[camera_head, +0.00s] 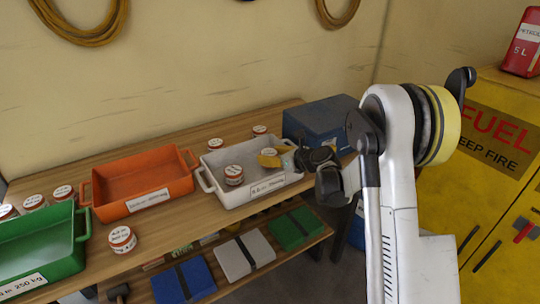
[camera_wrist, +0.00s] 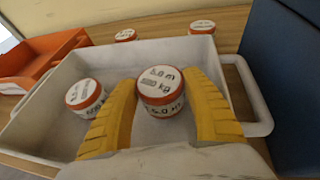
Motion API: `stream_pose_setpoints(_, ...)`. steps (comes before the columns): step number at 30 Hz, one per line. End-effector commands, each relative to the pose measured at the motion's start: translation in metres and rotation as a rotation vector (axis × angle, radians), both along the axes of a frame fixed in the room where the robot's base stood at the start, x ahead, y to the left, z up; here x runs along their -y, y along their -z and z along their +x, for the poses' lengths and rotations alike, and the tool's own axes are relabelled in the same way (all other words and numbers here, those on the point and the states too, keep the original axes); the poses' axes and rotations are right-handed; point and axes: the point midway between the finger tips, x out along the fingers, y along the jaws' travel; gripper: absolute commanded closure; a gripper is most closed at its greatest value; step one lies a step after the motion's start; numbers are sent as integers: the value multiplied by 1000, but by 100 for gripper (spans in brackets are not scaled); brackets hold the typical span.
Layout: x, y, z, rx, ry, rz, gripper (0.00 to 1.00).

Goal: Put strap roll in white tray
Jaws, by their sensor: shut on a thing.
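The white tray (camera_head: 232,199) stands on the wooden bench in the head view, and its rim (camera_wrist: 40,111) surrounds my fingers in the wrist view. My gripper (camera_head: 270,158) reaches into the tray from the right. In the wrist view its yellow fingers are shut on a strap roll (camera_wrist: 161,92), white with orange-red bands. This held roll is inside the tray's outline, upright or nearly so; I cannot tell whether it touches the floor. A second strap roll (camera_head: 234,175) sits in the tray to the left, and also shows in the wrist view (camera_wrist: 86,97).
An orange tray (camera_head: 140,177) and a green tray (camera_head: 42,245) stand to the left. A blue box (camera_head: 318,120) is close on the right. More rolls stand behind the white tray (camera_head: 215,143) and in front of the orange tray (camera_head: 122,239). A lower shelf holds folded pieces.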

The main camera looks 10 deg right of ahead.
Motion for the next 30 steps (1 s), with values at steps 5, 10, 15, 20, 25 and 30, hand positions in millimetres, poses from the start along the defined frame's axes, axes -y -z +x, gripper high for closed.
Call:
stream_pose_setpoints(5, 0, -1, 0, 0, 0, 0, 23)
stream_pose_setpoints(10, 0, -1, 0, 0, 0, 0, 23)
stream_pose_setpoints(15, 0, -5, 0, 0, 0, 0, 23)
stream_pose_setpoints(20, 7, -21, -9, 0, 3, 0, 23)
stream_pose_setpoints(25, 26, -36, -43, 0, 3, 0, 23)
stream_pose_setpoints(30, 42, -50, -74, 0, 2, 0, 23)
